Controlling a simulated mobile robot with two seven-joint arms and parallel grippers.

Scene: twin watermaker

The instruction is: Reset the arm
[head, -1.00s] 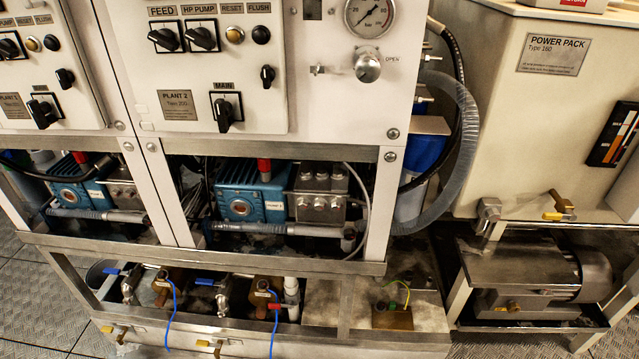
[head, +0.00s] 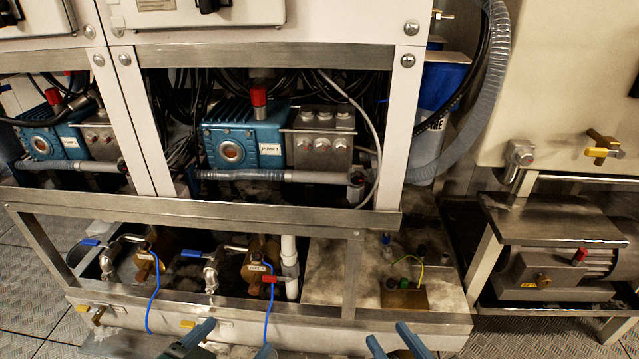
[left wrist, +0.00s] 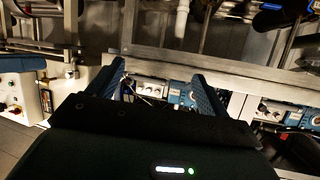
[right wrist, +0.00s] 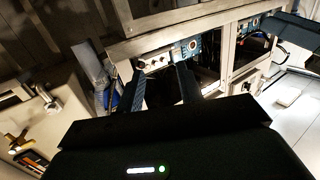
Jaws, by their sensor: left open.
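My left gripper (head: 232,342) shows at the bottom edge of the head view, with its two blue fingertips spread apart. In the left wrist view its fingers (left wrist: 158,85) stand wide with nothing between them. My right gripper (head: 395,342) shows at the bottom edge further right, its blue fingertips apart. In the right wrist view its fingers (right wrist: 161,82) are apart and empty, with a narrower gap. Both grippers appear in front of the lower frame of the machine. Most of both arms is out of the head view.
A steel frame (head: 230,206) holds blue pumps (head: 228,140) with red caps. Below are blue-handled valves (head: 195,254) and brass valves with hanging blue wires. Checkered floor (head: 30,290) is clear at left.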

